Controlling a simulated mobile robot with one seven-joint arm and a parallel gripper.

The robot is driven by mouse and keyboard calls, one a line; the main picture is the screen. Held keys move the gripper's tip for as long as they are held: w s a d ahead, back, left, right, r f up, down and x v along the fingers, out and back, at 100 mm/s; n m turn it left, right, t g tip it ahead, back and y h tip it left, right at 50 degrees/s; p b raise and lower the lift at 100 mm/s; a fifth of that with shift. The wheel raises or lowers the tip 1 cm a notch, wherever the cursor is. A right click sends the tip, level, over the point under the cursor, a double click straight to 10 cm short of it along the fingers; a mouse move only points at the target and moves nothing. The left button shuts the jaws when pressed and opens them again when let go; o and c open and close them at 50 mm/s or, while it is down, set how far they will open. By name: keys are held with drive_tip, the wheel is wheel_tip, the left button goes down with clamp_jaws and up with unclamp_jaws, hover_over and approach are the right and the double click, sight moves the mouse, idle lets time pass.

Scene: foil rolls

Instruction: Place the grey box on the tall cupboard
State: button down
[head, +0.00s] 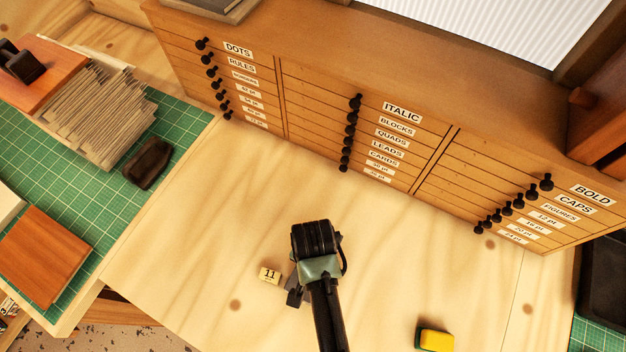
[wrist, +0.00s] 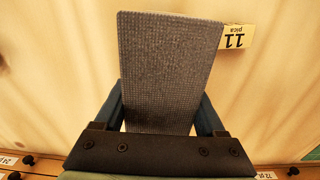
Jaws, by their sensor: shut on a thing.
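The grey box (wrist: 170,70) has a fine textured face and fills the middle of the wrist view, between the two blue fingers of my gripper (wrist: 160,108). My gripper is shut on it, over the pale wooden worktop. In the head view my gripper (head: 316,268) is right of the small "11 pica" block (head: 270,274), and the arm hides most or all of the box. A wide wooden drawer cabinet (head: 330,50) with labelled drawers and black knobs stands behind. I cannot tell whether this is the tall cupboard.
On the left, a green cutting mat (head: 30,150) bears a paper stack (head: 100,115), a dark brown object (head: 148,163) and a wooden block (head: 45,255). A grey flat object (head: 215,8) sits on the cabinet's left end; its middle top looks clear.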

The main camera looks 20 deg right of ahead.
drive_tip(key=shift+f, duration=0.3)
drive_tip(key=shift+f, duration=0.1)
unclamp_jaws()
